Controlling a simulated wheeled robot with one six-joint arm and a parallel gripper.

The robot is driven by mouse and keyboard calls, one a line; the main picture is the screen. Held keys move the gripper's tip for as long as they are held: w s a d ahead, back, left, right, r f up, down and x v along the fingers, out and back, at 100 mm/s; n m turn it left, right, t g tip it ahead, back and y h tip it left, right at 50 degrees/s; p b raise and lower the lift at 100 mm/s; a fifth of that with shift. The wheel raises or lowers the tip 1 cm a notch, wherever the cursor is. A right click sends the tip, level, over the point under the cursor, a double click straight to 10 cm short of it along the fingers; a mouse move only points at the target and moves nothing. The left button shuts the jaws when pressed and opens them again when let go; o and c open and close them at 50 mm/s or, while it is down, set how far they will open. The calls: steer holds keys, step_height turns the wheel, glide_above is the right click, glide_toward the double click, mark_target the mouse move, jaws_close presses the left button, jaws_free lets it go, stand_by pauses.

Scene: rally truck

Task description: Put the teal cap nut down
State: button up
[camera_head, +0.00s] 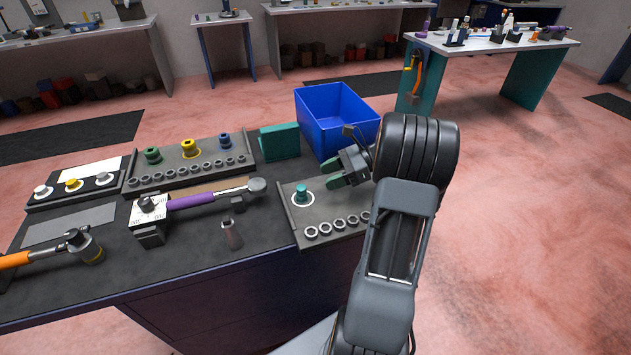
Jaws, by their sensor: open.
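The teal cap nut (301,192) stands upright inside a white ring on the grey tray (310,241) at the right end of the workbench. My gripper (332,173) is just to the right of the cap nut and a little further back, over the tray's far right part. Its green-tipped fingers are apart, and I see nothing between them. A gap shows between the fingertips and the cap nut. My arm hides the right side of the tray.
Several metal nuts (325,229) line the tray's front. A blue bin (335,118) and a teal block (279,142) stand behind. A purple-handled torque wrench (207,198) and a small metal cylinder (231,235) are to the left. Another rack (190,164) holds coloured caps.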

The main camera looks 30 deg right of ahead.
steer(key=shift+s+d+r, duration=0.15)
steer(key=shift+d+r, duration=0.05)
steer(key=shift+d, duration=0.2)
steer(key=shift+a+r, duration=0.1)
steer(key=shift+r, duration=0.05)
steer(key=a+n+g, duration=0.1)
steer(key=a+n+h, duration=0.1)
steer(key=a, duration=0.1)
steer(key=s+a+n+g+h, duration=0.1)
steer(key=a, duration=0.1)
steer(key=shift+s+a+r+n+g, duration=0.1)
steer(key=shift+a+r+n+g, duration=0.2)
steer(key=shift+n, duration=0.1)
steer(key=s+a+n+h, duration=0.1)
steer(key=a+n, duration=0.1)
steer(key=s+a+n+g+h, duration=0.1)
steer(key=a+n, duration=0.1)
steer(key=s+a+n+g+h, duration=0.1)
steer(key=a+h, duration=0.1)
steer(key=a, duration=0.1)
steer(key=shift+s+n, duration=0.35)
steer(key=shift+n, duration=0.05)
steer(key=s+a+n+t+h, duration=0.3)
steer(key=s+a+n+h, duration=0.2)
steer(key=n, duration=0.7)
steer(key=shift+s+a+n+h, duration=0.35)
steer(key=shift+s+h, duration=0.45)
steer(key=shift+s, duration=0.15)
step_height(320, 180, up, 6)
steer(key=p, duration=0.5)
